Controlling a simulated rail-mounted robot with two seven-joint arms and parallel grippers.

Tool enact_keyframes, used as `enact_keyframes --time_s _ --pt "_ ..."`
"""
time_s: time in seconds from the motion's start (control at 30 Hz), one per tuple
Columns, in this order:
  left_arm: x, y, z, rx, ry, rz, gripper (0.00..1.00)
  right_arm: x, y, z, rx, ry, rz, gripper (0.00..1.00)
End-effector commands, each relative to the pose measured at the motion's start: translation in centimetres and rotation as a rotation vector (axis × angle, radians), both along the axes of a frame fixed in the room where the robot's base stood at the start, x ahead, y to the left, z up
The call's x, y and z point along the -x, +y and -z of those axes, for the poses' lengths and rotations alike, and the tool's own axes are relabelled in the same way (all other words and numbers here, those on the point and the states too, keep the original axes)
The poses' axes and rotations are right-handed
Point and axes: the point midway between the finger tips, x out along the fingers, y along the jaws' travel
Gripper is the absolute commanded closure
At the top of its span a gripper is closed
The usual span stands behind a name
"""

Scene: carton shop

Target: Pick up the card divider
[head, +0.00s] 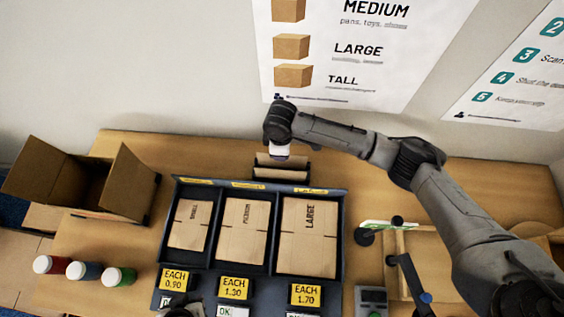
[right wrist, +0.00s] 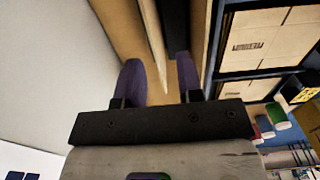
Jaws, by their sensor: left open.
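Upright brown card dividers (head: 292,160) stand in a dark holder (head: 280,175) behind the carton tray in the head view. My right arm reaches in from the right, and its wrist hangs directly over them, hiding part of them. In the right wrist view my right gripper (right wrist: 160,72) has its two dark fingers apart. The thin edge of a card divider (right wrist: 153,42) runs into the gap between them; I see no clear contact. My left gripper (head: 175,312) shows only as a small dark part at the bottom edge of the head view. It is open.
A dark tray (head: 259,255) holds flat cartons marked small, medium and large, with price tags in front. An open carton (head: 75,187) and several capped bottles (head: 84,271) are at left. A stand and wooden frame (head: 394,262) are at right. A wall rises behind.

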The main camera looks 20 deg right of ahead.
Motion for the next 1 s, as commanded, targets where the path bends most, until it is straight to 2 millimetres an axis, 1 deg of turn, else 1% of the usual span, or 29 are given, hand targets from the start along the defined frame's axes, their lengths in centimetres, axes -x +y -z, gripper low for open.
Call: enact_keyframes --time_s 0.03,0.1,0.3,0.6,0.7,1.0 --pt "0.0 -0.1 0.0 0.003 -0.001 -0.001 0.57 0.0 0.0 0.5 0.000 0.001 0.000 0.66" --pt "-0.1 -0.2 0.0 0.006 -0.001 -0.003 0.57 0.0 0.0 1.0 0.000 0.000 -0.001 0.66" --pt "-0.1 -0.2 0.0 0.006 -0.002 -0.003 0.57 0.0 -0.1 1.9 0.001 0.000 -0.001 0.66" --pt "-0.1 0.0 0.1 -0.001 -0.002 0.001 0.57 -0.3 -0.5 5.6 0.001 0.000 -0.002 0.66" --pt "-0.1 0.1 0.1 -0.004 -0.003 0.003 0.57 -0.3 -0.5 6.3 -0.001 0.000 -0.001 0.66" --pt "-0.1 0.2 0.1 -0.008 -0.002 0.006 0.57 -0.3 -0.5 6.6 0.000 -0.001 -0.002 0.66"
